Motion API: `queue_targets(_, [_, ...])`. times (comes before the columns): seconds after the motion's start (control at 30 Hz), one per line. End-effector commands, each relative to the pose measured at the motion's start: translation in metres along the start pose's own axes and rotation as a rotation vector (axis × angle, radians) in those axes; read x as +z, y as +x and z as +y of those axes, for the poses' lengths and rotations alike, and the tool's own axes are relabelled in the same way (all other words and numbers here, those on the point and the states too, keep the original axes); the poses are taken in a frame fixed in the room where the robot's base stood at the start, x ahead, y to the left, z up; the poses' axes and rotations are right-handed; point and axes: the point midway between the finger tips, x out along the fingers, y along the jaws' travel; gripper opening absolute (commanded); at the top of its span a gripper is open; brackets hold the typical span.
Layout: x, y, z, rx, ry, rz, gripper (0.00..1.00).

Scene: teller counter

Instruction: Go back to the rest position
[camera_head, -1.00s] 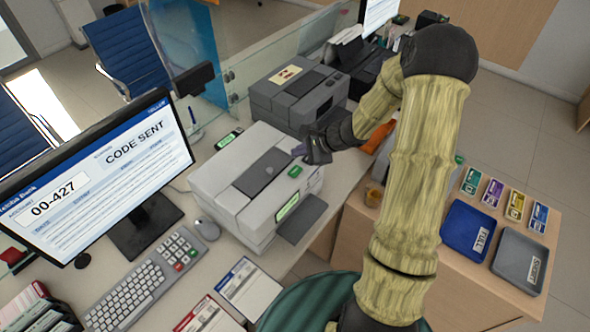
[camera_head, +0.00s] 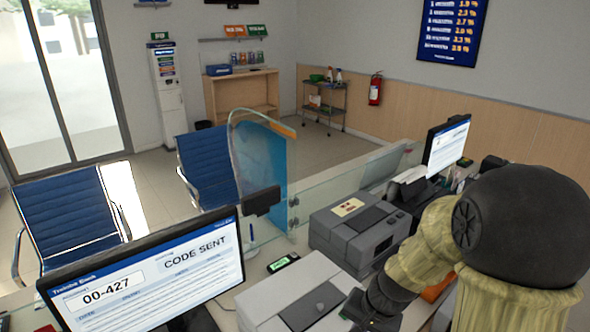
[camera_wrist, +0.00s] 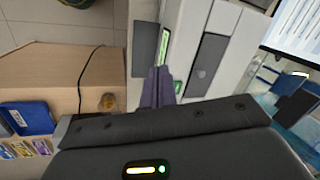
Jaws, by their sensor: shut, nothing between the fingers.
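My gripper shows in the wrist view (camera_wrist: 157,86), its dark fingers closed together with nothing between them. It is over the counter beside a light grey machine (camera_wrist: 205,50) with a green-lit panel. In the head view my gripper (camera_head: 360,310) is at the bottom edge, partly cut off, in front of the same light grey machine (camera_head: 275,302). My arm reaches in from the lower right.
A monitor (camera_head: 150,275) reading "CODE SENT" stands at the left. A darker grey machine (camera_head: 350,232) and a glass partition (camera_head: 330,190) stand behind. In the wrist view a wooden cabinet (camera_wrist: 50,75) is at the left, with a blue tray (camera_wrist: 30,118) beside it.

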Motion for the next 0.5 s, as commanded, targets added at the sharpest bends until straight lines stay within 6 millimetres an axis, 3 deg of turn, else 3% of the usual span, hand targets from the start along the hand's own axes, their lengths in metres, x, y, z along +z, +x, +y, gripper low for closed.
queue_targets(0.1, [0.020,-0.020,0.011,0.081,-0.189,0.045,0.00])
queue_targets(0.3, [0.041,-0.044,0.028,0.182,-0.447,0.111,0.00])
queue_targets(0.5, [0.046,-0.050,0.033,0.211,-0.523,0.129,0.00])
